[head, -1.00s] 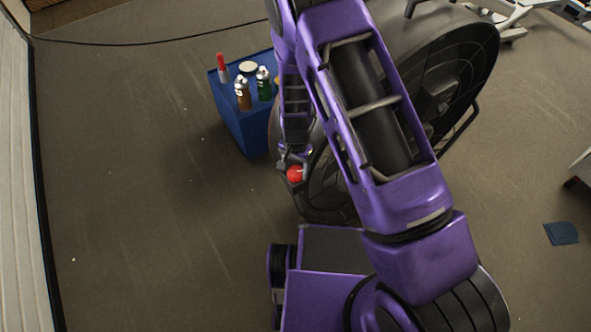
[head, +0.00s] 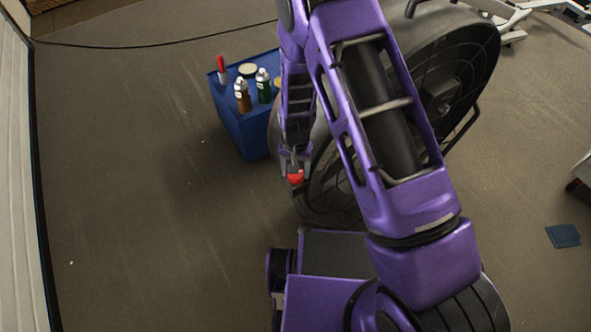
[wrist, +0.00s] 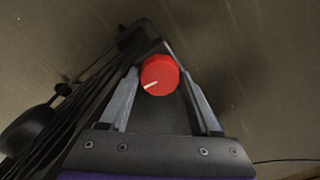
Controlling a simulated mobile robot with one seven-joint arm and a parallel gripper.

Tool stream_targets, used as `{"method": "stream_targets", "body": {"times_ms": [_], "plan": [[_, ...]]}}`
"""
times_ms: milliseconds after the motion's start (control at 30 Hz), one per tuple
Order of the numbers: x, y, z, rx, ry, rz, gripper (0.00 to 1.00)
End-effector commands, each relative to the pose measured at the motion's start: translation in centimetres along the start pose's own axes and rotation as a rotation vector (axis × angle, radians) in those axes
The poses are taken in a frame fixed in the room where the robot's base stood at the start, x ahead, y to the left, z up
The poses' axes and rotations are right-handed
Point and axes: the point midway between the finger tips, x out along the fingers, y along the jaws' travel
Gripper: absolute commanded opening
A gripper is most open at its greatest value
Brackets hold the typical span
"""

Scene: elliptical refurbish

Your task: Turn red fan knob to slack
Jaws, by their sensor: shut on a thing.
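The red fan knob (head: 295,178) shows at the tip of my gripper (head: 295,168), on the near left side of the large dark drum fan (head: 330,205). In the wrist view the red knob (wrist: 160,75) is round with a white pointer line that points to the lower left. The two fingers of my gripper (wrist: 160,82) lie one on each side of the knob, shut on it. Part of the fan's grille (wrist: 85,105) shows at the left in the wrist view. My arm hides much of the fan in the head view.
A blue cloth (head: 563,236) lies on the floor at right. The floor at left is clear.

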Motion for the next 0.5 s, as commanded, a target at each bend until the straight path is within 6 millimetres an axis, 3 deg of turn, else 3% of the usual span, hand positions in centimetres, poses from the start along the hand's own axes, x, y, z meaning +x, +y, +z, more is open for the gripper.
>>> {"method": "stream_targets", "body": {"times_ms": [100,133,200,267,500], "plan": [[0.02,-0.04,0.11,0.000,-0.002,0.000,0.08],[0.02,-0.03,0.11,0.000,-0.003,0.000,0.69],[0.02,-0.03,0.10,0.000,-0.002,0.000,0.82],[0.02,-0.01,0.08,0.001,-0.002,0.000,0.92],[0.03,0.16,0.02,0.003,-0.001,0.002,0.94]]}}
